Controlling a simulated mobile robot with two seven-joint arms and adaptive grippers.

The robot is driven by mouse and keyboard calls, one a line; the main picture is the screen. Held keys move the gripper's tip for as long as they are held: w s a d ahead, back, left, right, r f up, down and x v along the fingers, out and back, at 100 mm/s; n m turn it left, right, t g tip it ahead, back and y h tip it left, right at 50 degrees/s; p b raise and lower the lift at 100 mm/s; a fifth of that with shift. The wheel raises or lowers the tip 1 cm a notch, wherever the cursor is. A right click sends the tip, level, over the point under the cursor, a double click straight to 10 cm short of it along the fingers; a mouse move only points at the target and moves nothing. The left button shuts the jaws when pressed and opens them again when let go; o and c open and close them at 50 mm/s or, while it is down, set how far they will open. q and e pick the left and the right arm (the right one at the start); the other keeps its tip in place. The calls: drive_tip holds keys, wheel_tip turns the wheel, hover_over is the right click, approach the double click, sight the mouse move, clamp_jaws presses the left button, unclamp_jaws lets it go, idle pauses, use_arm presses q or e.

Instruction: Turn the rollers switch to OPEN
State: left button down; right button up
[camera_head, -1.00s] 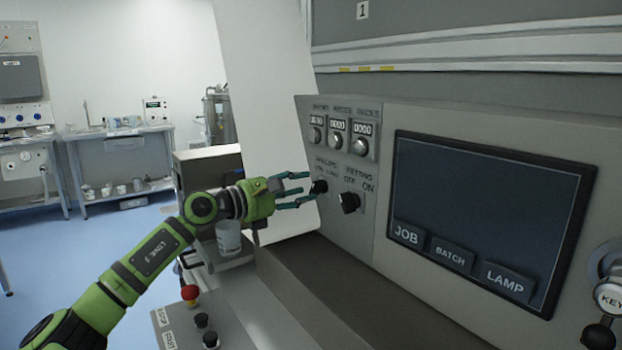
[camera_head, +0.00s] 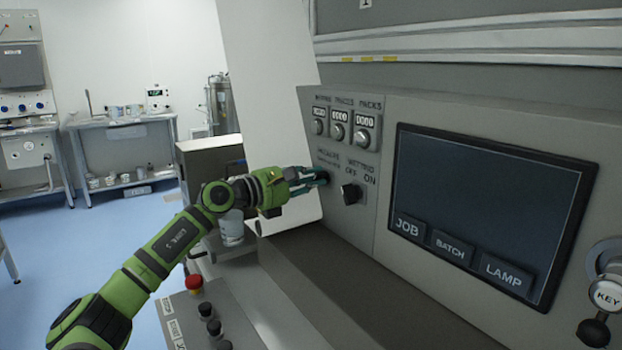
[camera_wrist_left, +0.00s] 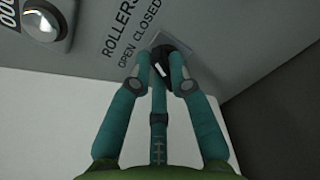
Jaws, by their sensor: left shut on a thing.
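The rollers switch (camera_wrist_left: 163,67) is a black knob with a white mark on the grey panel, beside the label ROLLERS OPEN CLOSED (camera_wrist_left: 132,38) in the left wrist view. My left gripper (camera_head: 318,178) reaches the panel from the left in the head view. In the left wrist view its teal fingers (camera_wrist_left: 161,80) are around the knob, shut on it. The fingers hide most of the knob in the head view. I cannot tell for sure which word the mark points to. My right gripper is not in view.
The wetting switch (camera_head: 351,193) is close to the right of my left gripper. Counter knobs (camera_head: 339,131) sit above, and a dark screen (camera_head: 480,215) is to the right. A red button (camera_head: 194,283) and black buttons stand on the lower console. A clear container (camera_head: 231,228) is below my forearm.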

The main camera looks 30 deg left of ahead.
use_arm(q)
drive_tip(key=shift+w+a+f+n+p, duration=0.15)
drive_tip(key=shift+n+p, duration=1.75)
drive_tip(key=shift+n, duration=1.05)
drive_tip(key=shift+s+a+n+p, duration=0.1)
drive_tip(key=shift+n+p, duration=1.8)
drive_tip(key=shift+n, duration=1.05)
drive_tip(key=c, duration=1.1)
unclamp_jaws()
drive_tip(key=shift+c, duration=0.2)
drive_tip(key=shift+f, duration=0.1)
